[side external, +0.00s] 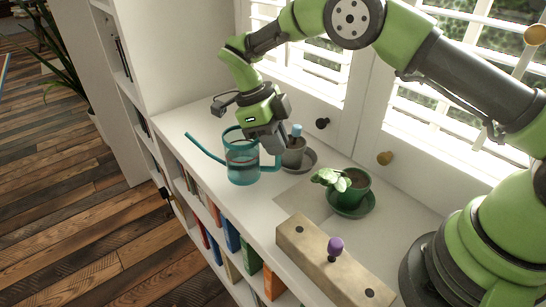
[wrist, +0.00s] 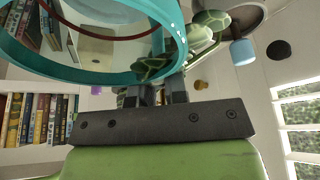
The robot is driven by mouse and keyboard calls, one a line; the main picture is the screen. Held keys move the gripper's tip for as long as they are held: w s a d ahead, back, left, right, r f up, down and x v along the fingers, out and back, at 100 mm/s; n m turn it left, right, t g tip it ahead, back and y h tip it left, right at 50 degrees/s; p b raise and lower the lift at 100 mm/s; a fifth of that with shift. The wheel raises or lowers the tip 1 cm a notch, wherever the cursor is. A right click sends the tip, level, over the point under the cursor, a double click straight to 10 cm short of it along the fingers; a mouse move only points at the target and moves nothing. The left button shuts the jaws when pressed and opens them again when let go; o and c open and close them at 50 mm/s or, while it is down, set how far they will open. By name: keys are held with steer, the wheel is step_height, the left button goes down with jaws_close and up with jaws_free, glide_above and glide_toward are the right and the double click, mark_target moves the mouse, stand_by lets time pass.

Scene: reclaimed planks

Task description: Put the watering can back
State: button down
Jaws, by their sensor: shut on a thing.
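The watering can (side external: 242,173) is teal and see-through, with a long spout pointing up and left in the side view. It is upright over the white sill; I cannot tell whether its base touches. My gripper (side external: 272,150) reaches down at the can's right side and is shut on its handle. In the wrist view the can's teal rim (wrist: 95,75) fills the upper left, and my fingers (wrist: 158,94) are partly hidden behind the dark gripper bar.
A grey pot (side external: 293,158) with a blue-topped item stands close behind the gripper. A green potted plant (side external: 355,195) sits on a green saucer to the right. A pale grey patch (side external: 305,199) lies bare. A wooden block (side external: 310,258) holds a purple-knobbed peg (side external: 335,246). Bookshelves are below the sill's edge.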

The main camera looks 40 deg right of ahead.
mark_target(276, 170)
steer(key=shift+f, duration=1.8)
steer(key=shift+f, duration=0.15)
steer(key=c, duration=1.1)
jaws_free()
steer(key=shift+c, duration=0.2)
steer(key=v, duration=0.7)
steer(key=shift+r, duration=0.35)
steer(key=shift+w+r, duration=0.1)
steer(key=shift+w, duration=0.05)
